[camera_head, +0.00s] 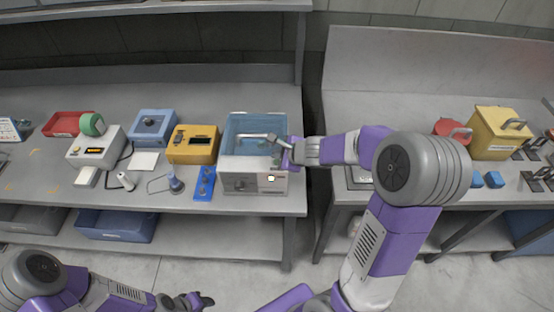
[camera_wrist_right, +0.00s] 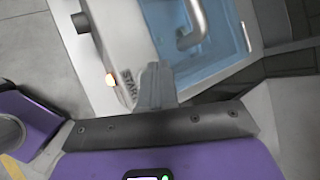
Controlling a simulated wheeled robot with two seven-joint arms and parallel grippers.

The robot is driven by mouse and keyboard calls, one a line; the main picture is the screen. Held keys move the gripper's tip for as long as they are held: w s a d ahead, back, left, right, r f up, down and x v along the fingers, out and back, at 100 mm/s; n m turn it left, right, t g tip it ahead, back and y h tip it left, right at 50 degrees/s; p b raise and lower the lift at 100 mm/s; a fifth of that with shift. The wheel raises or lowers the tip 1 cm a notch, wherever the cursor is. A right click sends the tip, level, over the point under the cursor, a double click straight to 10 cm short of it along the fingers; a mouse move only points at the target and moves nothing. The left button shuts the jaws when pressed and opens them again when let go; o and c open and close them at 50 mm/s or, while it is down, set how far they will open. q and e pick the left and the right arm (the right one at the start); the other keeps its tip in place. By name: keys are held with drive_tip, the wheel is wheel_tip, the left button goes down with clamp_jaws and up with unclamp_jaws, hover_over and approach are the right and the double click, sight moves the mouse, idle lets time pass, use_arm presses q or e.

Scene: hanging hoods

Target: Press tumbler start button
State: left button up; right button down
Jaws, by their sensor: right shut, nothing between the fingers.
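The tumbler (camera_head: 253,184) is a pale box with an open, blue-lined top and a metal bar inside, standing at the right end of the left bench. My right gripper (camera_head: 281,154) is shut and empty at the tumbler's front right corner. In the wrist view its fingertips (camera_wrist_right: 156,72) are just beside the label; contact cannot be told. My left gripper (camera_head: 203,301) is low, away from the bench; its opening is unclear.
Left of the tumbler are a blue strip (camera_head: 205,184), a yellow box (camera_head: 192,144), a blue box (camera_head: 152,126) and a white device (camera_head: 95,147). A gap separates this bench from the right one, which bears a yellow case (camera_head: 497,132).

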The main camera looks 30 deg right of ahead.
wheel_tip(320, 180, up, 5)
drive_tip(key=p, duration=0.4)
drive_tip(key=shift+p, duration=0.4)
idle(0.6)
